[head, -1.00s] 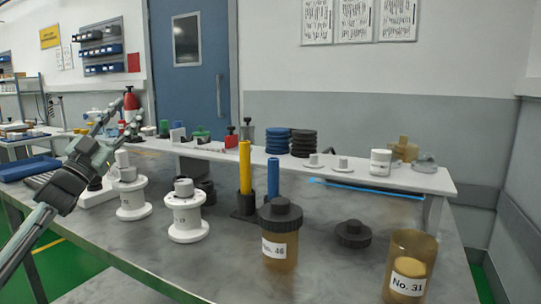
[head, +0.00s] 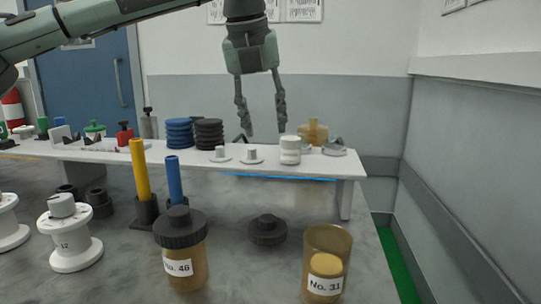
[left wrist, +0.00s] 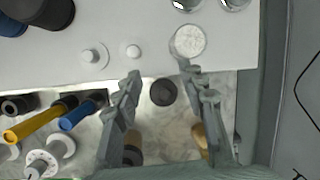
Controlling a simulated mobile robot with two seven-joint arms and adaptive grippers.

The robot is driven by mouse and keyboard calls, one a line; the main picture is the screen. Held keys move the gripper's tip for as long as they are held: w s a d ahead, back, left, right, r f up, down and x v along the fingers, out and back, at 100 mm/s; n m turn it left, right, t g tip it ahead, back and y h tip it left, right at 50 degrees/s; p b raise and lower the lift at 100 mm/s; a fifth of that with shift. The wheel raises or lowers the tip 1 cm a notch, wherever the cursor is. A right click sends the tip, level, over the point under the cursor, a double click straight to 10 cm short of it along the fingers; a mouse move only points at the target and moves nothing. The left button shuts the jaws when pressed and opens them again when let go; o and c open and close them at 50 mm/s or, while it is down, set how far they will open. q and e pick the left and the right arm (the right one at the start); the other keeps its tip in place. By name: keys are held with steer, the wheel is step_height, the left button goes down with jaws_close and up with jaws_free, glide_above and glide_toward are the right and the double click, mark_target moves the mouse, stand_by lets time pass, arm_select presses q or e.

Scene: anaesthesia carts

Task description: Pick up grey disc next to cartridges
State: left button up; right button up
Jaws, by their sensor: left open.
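My left gripper (head: 263,115) is open and empty, pointing down above the raised white shelf. In the left wrist view its fingertips (left wrist: 160,72) are apart over the shelf's front edge. Two pale grey-white discs with knobs, a left one (head: 220,155) and a right one (head: 252,158), lie on the shelf beside stacked black discs (head: 209,134) and blue discs (head: 179,133). A flat grey round piece (head: 335,148) lies near the shelf's right end. I cannot tell which is the task's disc, or which things are the cartridges. My right gripper is not in view.
A white jar (head: 290,150) and an amber piece (head: 313,132) stand on the shelf (head: 130,157). Below are a yellow tube (head: 140,170), a blue tube (head: 174,180), jar No. 46 (head: 182,250), a black lid (head: 267,230) and jar No. 31 (head: 325,265). A wall is at right.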

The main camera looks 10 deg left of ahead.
mark_target(252, 148)
arm_select(q)
steer(key=shift+n+t+y, duration=0.3)
steer(key=shift+t+y, duration=0.1)
steer(key=shift+y, duration=0.5)
steer(key=w+a+f, duration=0.1)
steer(key=f, duration=0.1)
steer(key=w+a+f, duration=0.1)
steer(key=f, duration=0.1)
steer(key=w+a+f+p, duration=0.1)
steer(key=shift+w+a+f, duration=0.1)
steer(key=shift+w+f, duration=0.15)
steer(key=shift+f, duration=0.15)
steer(key=c, duration=0.9)
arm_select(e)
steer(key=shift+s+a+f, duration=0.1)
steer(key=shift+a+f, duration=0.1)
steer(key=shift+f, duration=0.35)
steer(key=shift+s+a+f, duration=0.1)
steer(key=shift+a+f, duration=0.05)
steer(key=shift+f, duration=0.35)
